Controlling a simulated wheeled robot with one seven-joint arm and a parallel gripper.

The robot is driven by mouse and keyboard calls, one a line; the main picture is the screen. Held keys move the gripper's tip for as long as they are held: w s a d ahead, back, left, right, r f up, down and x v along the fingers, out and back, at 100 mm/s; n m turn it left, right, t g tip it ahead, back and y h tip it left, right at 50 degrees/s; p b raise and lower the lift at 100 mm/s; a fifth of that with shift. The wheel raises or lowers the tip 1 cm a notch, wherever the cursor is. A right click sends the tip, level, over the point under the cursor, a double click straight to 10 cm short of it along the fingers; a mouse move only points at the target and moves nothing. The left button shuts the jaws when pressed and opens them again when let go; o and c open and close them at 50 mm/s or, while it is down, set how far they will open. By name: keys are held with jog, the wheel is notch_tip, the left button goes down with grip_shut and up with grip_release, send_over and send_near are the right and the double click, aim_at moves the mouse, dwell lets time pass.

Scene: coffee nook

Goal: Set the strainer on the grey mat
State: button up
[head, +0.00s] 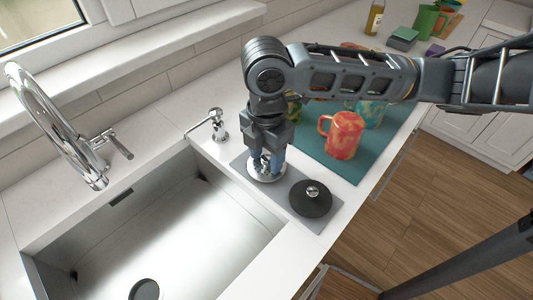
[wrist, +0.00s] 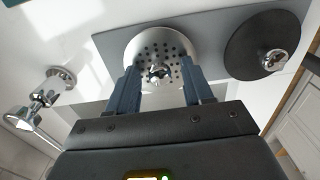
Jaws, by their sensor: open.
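The strainer (wrist: 158,40), a round metal disc with holes and a small central knob, lies on the grey mat (wrist: 213,30) in the wrist view. In the head view the strainer (head: 267,179) shows under my gripper (head: 266,160), partly hidden by the fingers, on the left part of the mat (head: 279,190). My gripper (wrist: 160,78) is open. Its two blue fingers point down, one on each side of the strainer's knob, with a gap between them and the knob. I cannot tell whether the fingertips touch the disc.
A black round stopper (head: 311,198) with a metal knob lies on the mat right of the strainer. The steel sink (head: 165,230) is open at left. A soap dispenser (head: 217,125) stands behind. Several mugs, including a red one (head: 342,136), stand on a teal mat (head: 318,160).

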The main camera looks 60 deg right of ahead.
aim_at(267, 157)
notch_tip(267, 157, up, 12)
dwell(0.5)
